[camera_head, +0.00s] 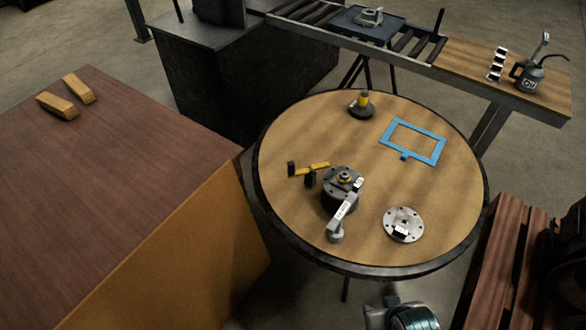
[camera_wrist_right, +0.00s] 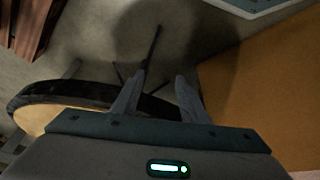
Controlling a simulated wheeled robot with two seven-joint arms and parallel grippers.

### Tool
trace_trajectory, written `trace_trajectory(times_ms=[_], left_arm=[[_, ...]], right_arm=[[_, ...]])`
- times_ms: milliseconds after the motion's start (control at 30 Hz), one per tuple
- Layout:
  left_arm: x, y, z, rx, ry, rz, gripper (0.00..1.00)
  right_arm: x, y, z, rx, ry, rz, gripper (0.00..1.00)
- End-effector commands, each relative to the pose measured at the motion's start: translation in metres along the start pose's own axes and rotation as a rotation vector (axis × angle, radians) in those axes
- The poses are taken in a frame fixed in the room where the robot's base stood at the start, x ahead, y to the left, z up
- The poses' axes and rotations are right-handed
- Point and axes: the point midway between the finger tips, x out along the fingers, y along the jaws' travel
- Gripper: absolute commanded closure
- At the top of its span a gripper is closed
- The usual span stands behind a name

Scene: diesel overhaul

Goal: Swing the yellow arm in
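The yellow arm (camera_head: 312,169) is a short yellow bar with black blocks at its left end and near its lower side. It lies over the round table to the left of a dark round fixture (camera_head: 338,200) topped by a metal flange. My right gripper (camera_head: 392,304) is at the bottom of the head view, in front of the table's near edge and well apart from the yellow arm. In the right wrist view its two fingers (camera_wrist_right: 158,88) stand apart with nothing between them. My left gripper is not in view.
The round table (camera_head: 440,180) also bears a silver lever (camera_head: 346,210), a metal disc (camera_head: 402,225), a blue frame (camera_head: 432,150) and a yellow-topped black piece (camera_head: 361,105). A brown bench (camera_head: 100,180) stands left, a roller conveyor (camera_head: 405,42) behind, a wooden pallet (camera_head: 500,250) right.

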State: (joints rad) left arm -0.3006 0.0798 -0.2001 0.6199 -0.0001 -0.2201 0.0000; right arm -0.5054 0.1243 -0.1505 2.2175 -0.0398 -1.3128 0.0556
Motion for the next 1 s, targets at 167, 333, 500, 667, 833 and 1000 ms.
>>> trace_trajectory(times_ms=[167,333,500,667,833,1000], left_arm=[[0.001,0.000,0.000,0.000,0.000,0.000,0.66],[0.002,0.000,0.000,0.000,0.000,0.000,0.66],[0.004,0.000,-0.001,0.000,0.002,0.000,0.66],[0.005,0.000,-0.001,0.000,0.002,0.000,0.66],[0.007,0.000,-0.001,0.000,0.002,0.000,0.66],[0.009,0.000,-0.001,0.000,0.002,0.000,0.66]], right_arm=[[0.045,-0.008,0.049,-0.024,-0.109,-0.030,0.60],[0.091,-0.012,0.076,-0.030,-0.140,-0.036,0.60],[0.149,-0.017,0.117,-0.036,-0.168,-0.040,0.60],[0.201,-0.020,0.169,-0.043,-0.198,-0.044,0.60],[0.241,-0.023,0.232,-0.051,-0.230,-0.049,0.60],[0.265,-0.024,0.296,-0.058,-0.261,-0.052,0.60]])
